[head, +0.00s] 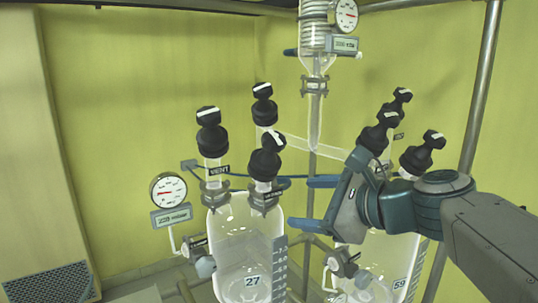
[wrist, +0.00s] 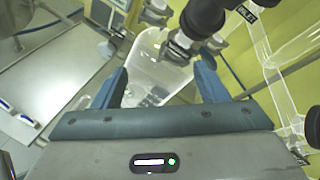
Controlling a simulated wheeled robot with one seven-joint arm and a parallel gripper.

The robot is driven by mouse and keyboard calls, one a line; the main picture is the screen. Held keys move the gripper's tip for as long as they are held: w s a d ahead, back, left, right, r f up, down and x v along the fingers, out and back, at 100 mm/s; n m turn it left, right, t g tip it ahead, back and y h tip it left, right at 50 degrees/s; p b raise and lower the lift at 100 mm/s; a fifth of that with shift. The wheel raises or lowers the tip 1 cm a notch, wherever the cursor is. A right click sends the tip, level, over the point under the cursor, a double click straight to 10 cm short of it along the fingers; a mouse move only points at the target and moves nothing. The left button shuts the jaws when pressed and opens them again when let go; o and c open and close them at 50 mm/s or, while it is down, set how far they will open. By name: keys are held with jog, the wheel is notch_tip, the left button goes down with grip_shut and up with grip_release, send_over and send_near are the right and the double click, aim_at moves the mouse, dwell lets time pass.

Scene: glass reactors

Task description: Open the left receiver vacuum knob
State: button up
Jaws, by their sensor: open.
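The left receiver (head: 245,250) is a clear glass vessel marked 27. Black knobs with white bars stand on its necks: one (head: 209,117) above a VENT label, one (head: 267,160) at front right above a label too small to read, and one (head: 263,105) behind. I cannot tell for sure which is the vacuum knob. My gripper (head: 312,204) is open and empty, to the right of the left receiver's neck, its blue fingers pointing left. In the wrist view the open fingers (wrist: 161,86) frame a glass vessel (wrist: 158,62); a black knob (wrist: 205,16) shows above.
A round gauge (head: 168,190) with a display stands left of the receiver. A right receiver (head: 395,258) marked 59 has more black knobs (head: 422,155), partly behind my arm. A glass condenser (head: 315,60) hangs above. A metal post (head: 480,100) stands at right.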

aim_at(268, 140)
jog(key=w+d+r+m+t+y+b, duration=0.1)
jog(key=w+d+r+m+t+y, duration=0.15)
jog(key=r+m, duration=0.4)
jog(key=shift+t+h, duration=0.25)
jog(key=shift+t, duration=0.2)
jog(key=x, duration=0.5)
jog(key=p+x, duration=0.1)
jog(key=x, duration=0.3)
jog(key=r+p+x, duration=0.1)
jog(key=x, duration=0.4)
jog(key=shift+w+a, duration=0.1)
jog(key=shift+a, duration=0.25)
jog(key=c, duration=1)
